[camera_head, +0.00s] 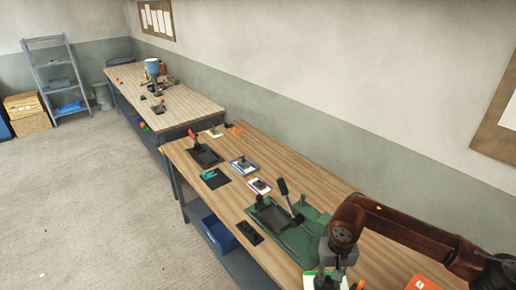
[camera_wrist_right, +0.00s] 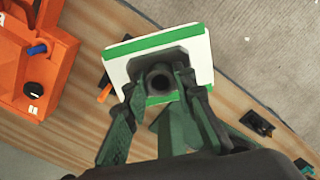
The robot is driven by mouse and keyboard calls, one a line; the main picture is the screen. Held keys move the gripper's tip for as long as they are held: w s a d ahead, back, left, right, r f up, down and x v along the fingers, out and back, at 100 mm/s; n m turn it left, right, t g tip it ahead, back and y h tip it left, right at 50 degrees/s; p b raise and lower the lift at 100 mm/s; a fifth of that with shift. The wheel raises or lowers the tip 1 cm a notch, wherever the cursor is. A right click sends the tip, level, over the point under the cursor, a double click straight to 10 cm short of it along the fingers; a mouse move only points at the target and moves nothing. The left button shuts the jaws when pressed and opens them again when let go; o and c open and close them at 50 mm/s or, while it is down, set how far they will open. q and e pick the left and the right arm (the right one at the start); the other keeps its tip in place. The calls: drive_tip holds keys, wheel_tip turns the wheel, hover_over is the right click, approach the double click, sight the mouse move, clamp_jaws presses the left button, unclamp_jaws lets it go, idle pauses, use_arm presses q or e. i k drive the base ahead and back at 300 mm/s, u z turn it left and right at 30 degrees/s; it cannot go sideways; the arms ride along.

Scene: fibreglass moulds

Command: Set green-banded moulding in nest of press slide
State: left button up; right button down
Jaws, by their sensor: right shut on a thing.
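The green-banded moulding (camera_wrist_right: 195,42) is a white plate with green edge bands and a dark round boss in its middle. My right gripper (camera_wrist_right: 160,88) is shut on that boss. In the head view, the white and green moulding (camera_head: 310,279) shows at the bottom edge, partly hidden under my right gripper (camera_head: 328,272). The green press (camera_head: 315,222) stands on the near bench, up and left of the gripper, with a dark slide (camera_head: 268,213) and a black-knobbed lever (camera_head: 288,200). I cannot make out its nest. My left gripper is out of view.
Other banded mouldings, blue (camera_head: 243,166), purple (camera_head: 259,186) and orange (camera_head: 215,132), lie farther along the bench (camera_head: 290,160). A black fixture (camera_head: 249,232) lies at the left edge. An orange box (camera_wrist_right: 35,70) stands beside the gripper.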

sight(275, 217)
drive_tip(key=u, duration=2.2)
drive_tip(key=k, duration=0.4)
drive_tip(key=z, duration=1.5)
drive_tip(key=i, duration=1.65)
drive_tip(key=u, duration=0.05)
